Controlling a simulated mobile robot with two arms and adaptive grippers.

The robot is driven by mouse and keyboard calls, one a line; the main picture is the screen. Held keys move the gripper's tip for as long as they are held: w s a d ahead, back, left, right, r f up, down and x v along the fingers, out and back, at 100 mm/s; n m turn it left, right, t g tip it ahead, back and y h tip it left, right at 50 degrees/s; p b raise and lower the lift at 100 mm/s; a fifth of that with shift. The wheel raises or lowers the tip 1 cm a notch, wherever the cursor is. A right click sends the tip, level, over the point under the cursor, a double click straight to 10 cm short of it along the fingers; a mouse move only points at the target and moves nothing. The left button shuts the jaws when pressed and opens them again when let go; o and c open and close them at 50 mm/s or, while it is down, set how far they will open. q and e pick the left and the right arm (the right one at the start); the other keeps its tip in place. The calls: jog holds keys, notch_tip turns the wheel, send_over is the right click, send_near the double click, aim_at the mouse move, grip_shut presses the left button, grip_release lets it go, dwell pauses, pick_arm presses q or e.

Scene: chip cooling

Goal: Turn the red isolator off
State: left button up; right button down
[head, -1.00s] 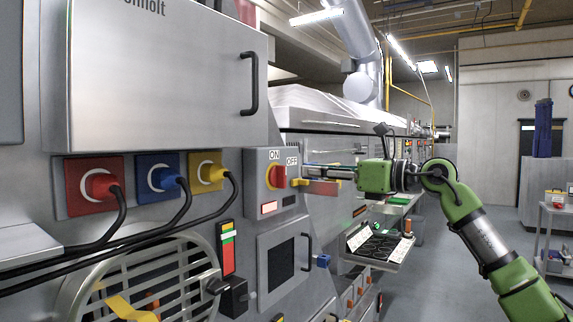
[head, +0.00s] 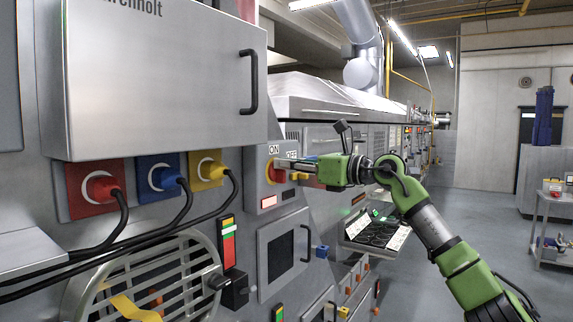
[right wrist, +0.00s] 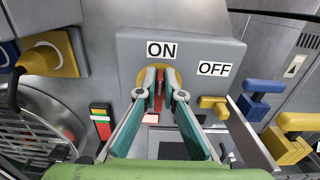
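The red isolator (head: 273,171) is a red handle on a yellow disc, on a grey box with ON and OFF labels. In the right wrist view the red handle (right wrist: 158,92) stands upright below the ON label (right wrist: 160,50); the OFF label (right wrist: 214,69) is to its right. My right gripper (right wrist: 160,84) has its two fingertips close together, one on each side of the handle, and looks shut on it. The fingers hide part of the handle. In the head view this gripper (head: 288,168) reaches the isolator from the right. My left gripper is not in view.
Red (head: 94,188), blue (head: 160,178) and yellow (head: 207,169) plugs with black cables are left of the isolator. A cabinet with a black handle (head: 253,82) overhangs above left. A yellow lever (right wrist: 213,103) sits below OFF. The floor at right is open, with a trolley (head: 553,222).

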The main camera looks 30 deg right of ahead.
dwell(0.3)
jog(key=shift+w+d+f+m+p, duration=0.15)
jog(key=shift+d+f+m+p, duration=0.2)
jog(key=shift+m+p, duration=2.5)
jog(key=shift+w+d+f+m+p, duration=0.1)
jog(key=shift+d+f+m+p, duration=0.25)
jog(key=shift+m+p, duration=2.45)
jog(key=shift+w+d+f+m+p, duration=0.15)
jog(key=shift+d+f+m+p, duration=0.2)
jog(key=shift+m+p, duration=2.45)
jog(key=shift+m+b, duration=0.5)
jog(key=shift+m, duration=0.15)
jog(key=c, duration=2.2)
grip_release()
jog(key=shift+f, duration=0.1)
jog(key=shift+o, duration=0.2)
jog(key=shift+s, duration=0.1)
